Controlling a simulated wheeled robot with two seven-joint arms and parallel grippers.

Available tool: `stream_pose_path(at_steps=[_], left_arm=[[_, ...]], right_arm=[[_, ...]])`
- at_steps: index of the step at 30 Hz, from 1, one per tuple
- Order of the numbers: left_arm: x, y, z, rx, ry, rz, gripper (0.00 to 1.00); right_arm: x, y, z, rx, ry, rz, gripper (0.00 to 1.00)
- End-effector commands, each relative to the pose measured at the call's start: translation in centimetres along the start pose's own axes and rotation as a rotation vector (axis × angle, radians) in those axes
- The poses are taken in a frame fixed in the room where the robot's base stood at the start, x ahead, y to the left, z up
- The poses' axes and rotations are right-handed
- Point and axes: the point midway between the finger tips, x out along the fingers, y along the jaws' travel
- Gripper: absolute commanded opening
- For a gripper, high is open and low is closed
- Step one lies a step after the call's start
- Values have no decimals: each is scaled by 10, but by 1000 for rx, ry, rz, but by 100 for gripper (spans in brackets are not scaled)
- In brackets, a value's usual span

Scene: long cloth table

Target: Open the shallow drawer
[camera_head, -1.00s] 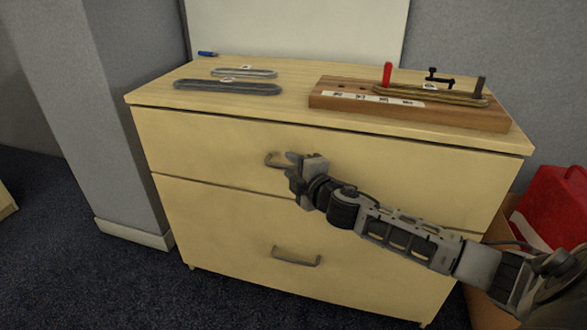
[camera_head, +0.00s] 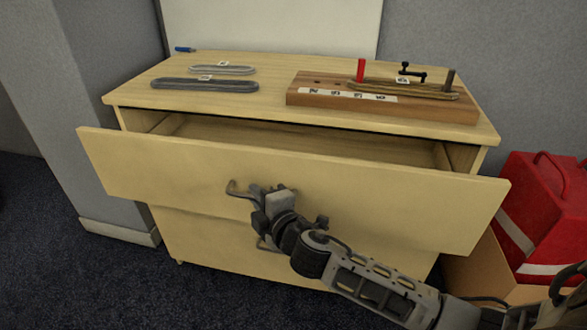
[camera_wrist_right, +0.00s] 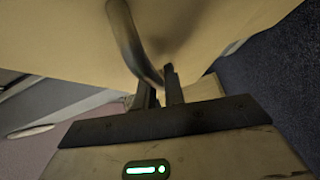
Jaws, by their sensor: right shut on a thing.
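The shallow top drawer (camera_head: 160,172) of the pale wooden cabinet stands pulled out, with a dark gap behind its front panel. My right gripper (camera_head: 257,196) is shut on the drawer's metal handle (camera_head: 234,188) at the middle of the front. In the right wrist view the handle (camera_wrist_right: 128,40) runs down to the two dark fingers of the gripper (camera_wrist_right: 160,88). The visible inside of the drawer looks empty. The lower drawer (camera_head: 190,235) is closed, and my arm partly hides it and its handle. My left gripper is not in view.
On the cabinet top (camera_head: 270,75) lie two flat metal loops (camera_head: 205,85) and a wooden block (camera_head: 300,90) with pegs. A blue pen (camera_head: 184,49) lies at the back left. A red bag (camera_head: 530,210) in a cardboard box (camera_head: 480,272) stands close on the right.

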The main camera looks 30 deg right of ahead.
Motion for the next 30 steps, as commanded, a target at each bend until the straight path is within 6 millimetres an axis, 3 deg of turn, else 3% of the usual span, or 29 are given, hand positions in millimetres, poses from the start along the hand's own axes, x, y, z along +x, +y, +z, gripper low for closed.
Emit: stream_pose_path(at_steps=[3, 12, 19, 30], left_arm=[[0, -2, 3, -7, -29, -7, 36], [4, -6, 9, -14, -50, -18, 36], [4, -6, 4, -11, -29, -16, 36], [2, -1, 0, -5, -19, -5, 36]], right_arm=[[-21, -8, -31, 4, 4, -7, 0], [-71, -23, -80, 1, 1, -5, 0], [-90, -28, -99, -3, 0, -2, 0], [-95, -29, -103, -5, 0, -1, 0]])
